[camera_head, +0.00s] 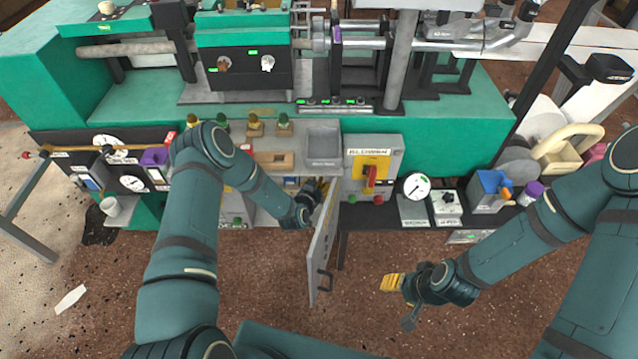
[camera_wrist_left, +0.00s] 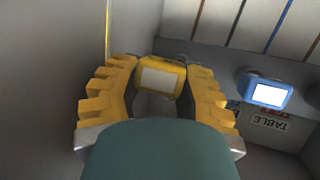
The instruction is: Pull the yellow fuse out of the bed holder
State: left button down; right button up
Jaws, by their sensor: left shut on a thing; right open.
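The yellow fuse (camera_wrist_left: 160,79), a small block with a pale face, sits between the yellow fingers of my left gripper (camera_wrist_left: 160,92) in the left wrist view. The fingers are shut on its two sides. Whether its far end is seated in the bed holder or clear of it cannot be told; the holder is hidden behind the fuse and fingers. In the head view my left gripper (camera_head: 317,190) is inside the grey cabinet, behind the open door, and the fuse cannot be made out. My right gripper (camera_head: 393,283) is open and empty over the floor.
A blue fuse (camera_wrist_left: 266,93) sits right of my left gripper, near a label reading TABLE (camera_wrist_left: 270,122). The cabinet door (camera_head: 325,240) stands open, close beside my left gripper. A red switch (camera_head: 371,178) is on the panel to the right.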

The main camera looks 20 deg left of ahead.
pick_arm(q)
jog(key=shift+s, duration=0.15)
jog(key=s, duration=0.2)
jog(key=shift+s+d+p, duration=0.4)
dwell(0.4)
